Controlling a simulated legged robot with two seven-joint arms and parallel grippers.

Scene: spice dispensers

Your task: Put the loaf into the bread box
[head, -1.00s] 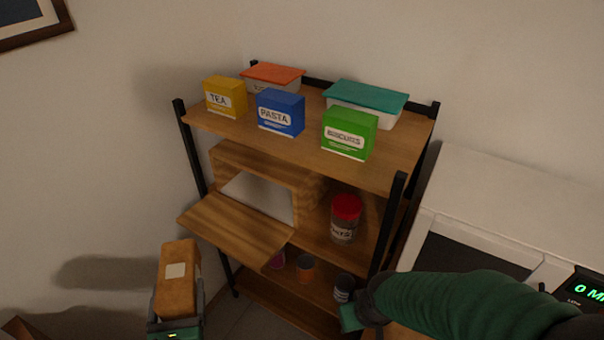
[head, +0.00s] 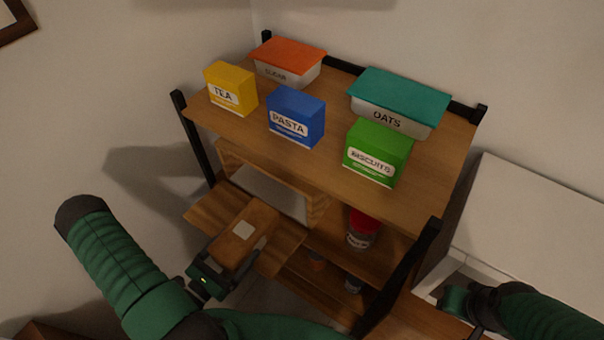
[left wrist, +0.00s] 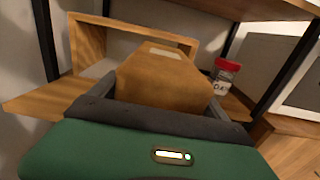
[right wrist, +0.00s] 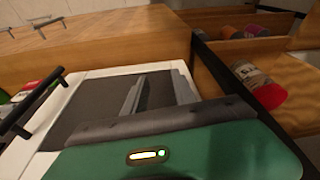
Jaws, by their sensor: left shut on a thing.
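The brown loaf with a pale label (head: 262,219) is held by my left gripper (head: 222,262) in front of the bread box. In the left wrist view the loaf (left wrist: 165,85) sits between the fingers. The wooden bread box (head: 228,157) is on the middle shelf, its front flap (head: 203,212) folded down and open. The loaf appears above the flap, outside the opening; whether they touch is unclear. The loaf hides part of the flap. My right gripper (head: 456,303) is at the lower right. In the right wrist view its fingers (right wrist: 158,92) are apart and empty.
The top shelf holds the tea (head: 230,90), pasta (head: 296,118) and biscuits (head: 377,153) boxes, plus sugar (head: 287,65) and oats (head: 398,103) tubs. A red-lidded jar (head: 361,232) stands right of the bread box. A black shelf post (head: 400,275) rises front right.

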